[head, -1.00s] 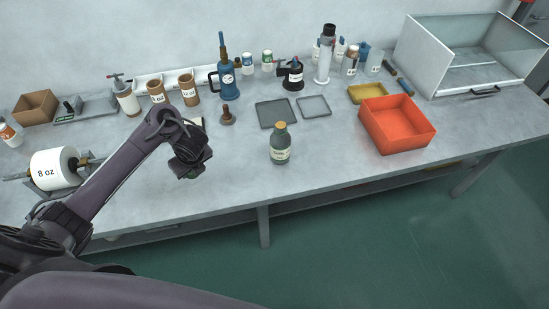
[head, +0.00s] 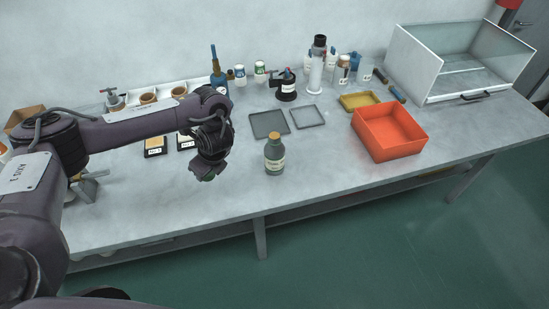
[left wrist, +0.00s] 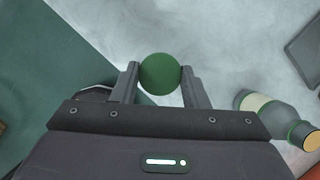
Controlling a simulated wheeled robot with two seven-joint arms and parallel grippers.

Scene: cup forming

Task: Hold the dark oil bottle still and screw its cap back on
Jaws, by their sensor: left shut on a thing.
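The dark oil bottle (head: 274,160) stands upright on the bench near its front edge, with a pale label and a tan top. It also shows in the left wrist view (left wrist: 278,118) at the right, apart from my fingers. My left gripper (head: 206,174) is above the bench, to the left of the bottle. In the left wrist view my left gripper (left wrist: 160,80) is shut on a round green cap (left wrist: 160,73), seen flat-on between the fingertips. My right gripper is not in view.
An orange bin (head: 390,134) stands right of the bottle. A dark flat tray (head: 269,124) and a grey frame-like tray (head: 308,117) lie behind it. A yellow tray (head: 360,101) and a glass-fronted box (head: 460,60) are farther right. The bench between gripper and bottle is clear.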

